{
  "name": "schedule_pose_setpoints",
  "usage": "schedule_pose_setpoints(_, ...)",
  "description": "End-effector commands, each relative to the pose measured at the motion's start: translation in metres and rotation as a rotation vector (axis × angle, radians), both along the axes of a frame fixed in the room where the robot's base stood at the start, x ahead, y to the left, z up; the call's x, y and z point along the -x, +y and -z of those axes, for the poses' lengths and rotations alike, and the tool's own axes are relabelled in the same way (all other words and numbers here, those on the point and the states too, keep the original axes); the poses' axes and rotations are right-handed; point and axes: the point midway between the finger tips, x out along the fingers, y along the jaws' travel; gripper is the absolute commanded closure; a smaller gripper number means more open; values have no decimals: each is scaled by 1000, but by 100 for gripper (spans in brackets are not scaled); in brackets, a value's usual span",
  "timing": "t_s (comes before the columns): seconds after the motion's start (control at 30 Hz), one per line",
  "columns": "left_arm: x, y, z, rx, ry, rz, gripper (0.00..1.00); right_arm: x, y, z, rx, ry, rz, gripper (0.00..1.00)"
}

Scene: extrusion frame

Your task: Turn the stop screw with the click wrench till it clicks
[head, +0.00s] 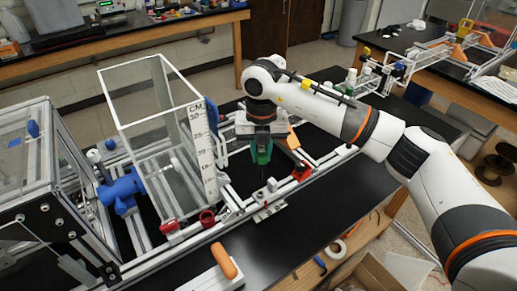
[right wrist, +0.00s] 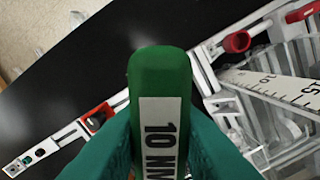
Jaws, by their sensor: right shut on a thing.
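My right gripper (head: 261,150) is shut on the click wrench (head: 263,156), held upright above the aluminium rail of the frame. In the right wrist view the green wrench (right wrist: 160,85) bears a white label reading "10 NM" and sits between the teal fingers. Its dark shaft points down towards a small metal plate (head: 268,211) on the rail. I cannot make out the stop screw, nor whether the wrench tip touches it. My left gripper is not in view.
A red stop (head: 301,171) is on the rail right of the wrench, and a red knob (head: 207,219) is left of it. A clear box with a white scale (head: 203,150) stands close on the left. An orange handle (head: 223,261) lies in front. Black tabletop is free at right.

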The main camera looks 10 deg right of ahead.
Motion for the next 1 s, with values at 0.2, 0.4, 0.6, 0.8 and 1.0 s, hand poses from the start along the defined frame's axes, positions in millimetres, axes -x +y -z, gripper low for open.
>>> schedule_pose_setpoints(0.2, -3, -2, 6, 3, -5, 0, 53, 0, 0, 1, 0, -1, 0, 100)
schedule_pose_setpoints(0.4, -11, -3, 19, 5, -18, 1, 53, 0, 0, 18, 0, 0, 0, 100)
schedule_pose_setpoints(0.6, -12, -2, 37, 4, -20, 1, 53, 0, 0, 40, 1, 1, 0, 100)
schedule_pose_setpoints(0.8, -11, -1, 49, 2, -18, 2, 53, 0, 0, 56, 0, 0, 0, 100)
schedule_pose_setpoints(1.0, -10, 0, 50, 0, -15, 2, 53, 0, 0, 57, 0, 0, 0, 100)
